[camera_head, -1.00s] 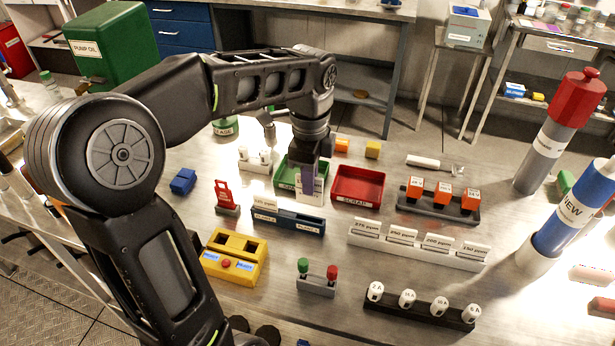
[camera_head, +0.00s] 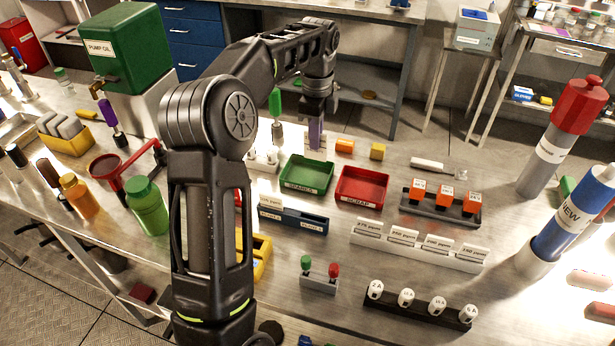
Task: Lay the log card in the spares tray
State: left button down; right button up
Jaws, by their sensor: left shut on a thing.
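The green spares tray (camera_head: 304,188) stands near the middle of the bench and looks empty, its label facing front. My left gripper (camera_head: 317,121) is behind the tray's far right corner, pointing down. My right gripper is not in view.
The red scrap tray (camera_head: 361,200) stands right of the spares tray. A blue rack (camera_head: 292,219) is in front. A green-handled tool (camera_head: 276,105) stands left of the gripper.

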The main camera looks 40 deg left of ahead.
aim_at(316, 159)
pick_arm(q)
jog(key=shift+f+p, duration=0.5)
jog(key=shift+f, duration=2.6)
notch_tip(316, 159, down, 4)
jog(key=shift+r+p, duration=0.25)
jog(key=shift+p, duration=0.2)
jog(key=shift+f, duration=0.15)
jog(key=shift+f, duration=0.1)
jog(key=shift+f, duration=0.15)
jog(key=c, duration=1.6)
grip_release()
